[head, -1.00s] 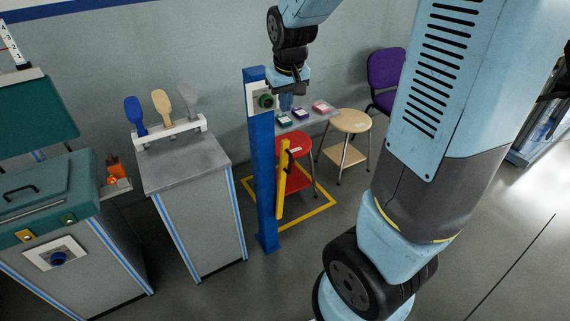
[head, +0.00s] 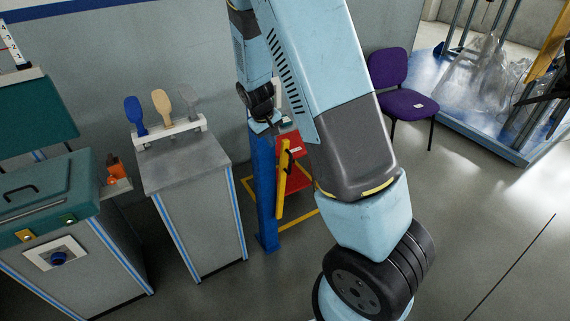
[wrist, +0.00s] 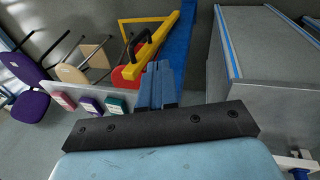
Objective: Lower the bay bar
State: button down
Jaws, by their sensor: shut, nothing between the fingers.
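The bay bar (head: 282,185) is yellow with a black handle (head: 290,162). It stands nearly vertical beside the blue post (head: 265,195) in the head view. In the wrist view the yellow bar (wrist: 157,43) and its black handle (wrist: 142,46) lie beyond my fingertips, with the blue post (wrist: 181,42) to their right. My gripper (wrist: 158,68) is shut and empty; its blue fingers overlap the view of the post and bar without visibly holding either. In the head view the fingers are hidden near the post's top, behind my wrist.
A shelf (wrist: 72,75) with several small boxes is left of my fingers in the wrist view. A grey cabinet (head: 195,210) stands left of the post; a purple chair (head: 402,100) is at right.

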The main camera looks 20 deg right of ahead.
aim_at(285, 163)
notch_tip(285, 163, down, 7)
jog(key=w+n+h, duration=0.1)
jog(key=w, duration=0.1)
jog(key=shift+r, duration=0.15)
jog(key=shift+s, duration=0.1)
jog(key=shift+w+d+f, duration=0.5)
jog(key=shift+d+f, duration=0.65)
jog(key=shift+f, duration=0.5)
jog(key=shift+w+d+f, duration=0.45)
jog(key=shift+d+f, duration=0.65)
jog(key=shift+f, duration=0.5)
jog(key=shift+w+d+f, duration=0.5)
jog(key=shift+d+f, duration=0.65)
jog(key=shift+f, duration=0.5)
